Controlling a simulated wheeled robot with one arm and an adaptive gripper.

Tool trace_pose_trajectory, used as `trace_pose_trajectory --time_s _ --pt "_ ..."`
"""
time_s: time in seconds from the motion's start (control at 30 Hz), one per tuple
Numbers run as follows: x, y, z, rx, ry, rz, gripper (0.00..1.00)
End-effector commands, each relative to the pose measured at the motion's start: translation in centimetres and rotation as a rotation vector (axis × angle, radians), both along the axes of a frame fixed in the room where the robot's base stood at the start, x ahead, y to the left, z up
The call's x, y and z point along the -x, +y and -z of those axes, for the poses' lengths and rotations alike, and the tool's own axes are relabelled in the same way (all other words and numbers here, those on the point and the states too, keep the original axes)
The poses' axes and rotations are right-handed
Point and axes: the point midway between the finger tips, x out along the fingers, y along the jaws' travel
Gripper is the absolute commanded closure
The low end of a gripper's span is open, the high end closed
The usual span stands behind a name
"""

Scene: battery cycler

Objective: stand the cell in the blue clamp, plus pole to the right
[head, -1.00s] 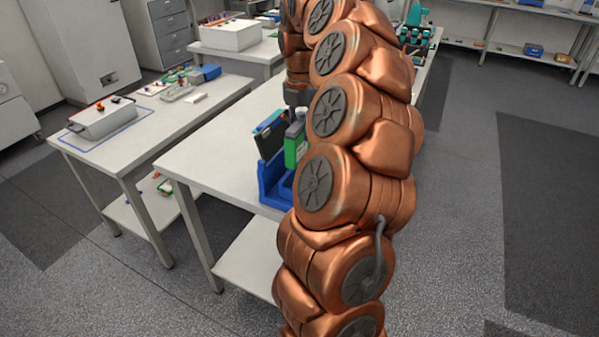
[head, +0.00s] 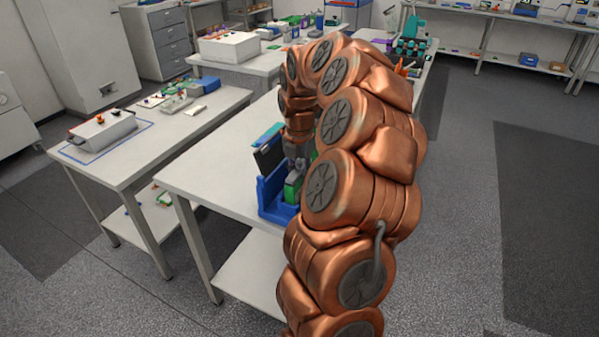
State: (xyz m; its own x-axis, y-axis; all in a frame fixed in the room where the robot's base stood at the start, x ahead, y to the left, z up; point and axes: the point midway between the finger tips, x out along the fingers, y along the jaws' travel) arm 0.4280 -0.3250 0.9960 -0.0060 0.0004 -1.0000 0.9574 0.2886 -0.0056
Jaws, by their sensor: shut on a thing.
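The blue clamp (head: 268,203) stands near the front edge of the middle table, partly covered by my arm. A green cell (head: 292,190) is upright at the clamp, low between its blue walls; I cannot tell whether it touches the clamp floor. My gripper (head: 296,168) points down and is shut on the cell from above. The fingertips are small and partly hidden. Which way the plus pole faces cannot be made out.
A dark panel with a teal top (head: 268,146) stands right behind the clamp. The white table (head: 215,175) is bare to the left of it. A side table (head: 110,165) holds a grey box (head: 101,130). Teal equipment (head: 412,38) stands at the far end.

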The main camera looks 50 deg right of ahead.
Motion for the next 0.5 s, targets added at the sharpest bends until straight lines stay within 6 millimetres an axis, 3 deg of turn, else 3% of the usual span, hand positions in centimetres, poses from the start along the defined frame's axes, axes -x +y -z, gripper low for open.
trace_pose_trajectory --time_s 0.37,0.4,0.5 --pt "-0.03 -0.03 0.28 0.002 -0.003 0.0 1.0" --pt "-0.03 -0.02 0.35 0.001 -0.002 0.0 0.7" --pt "-0.03 -0.03 0.3 0.001 -0.002 0.0 0.6"
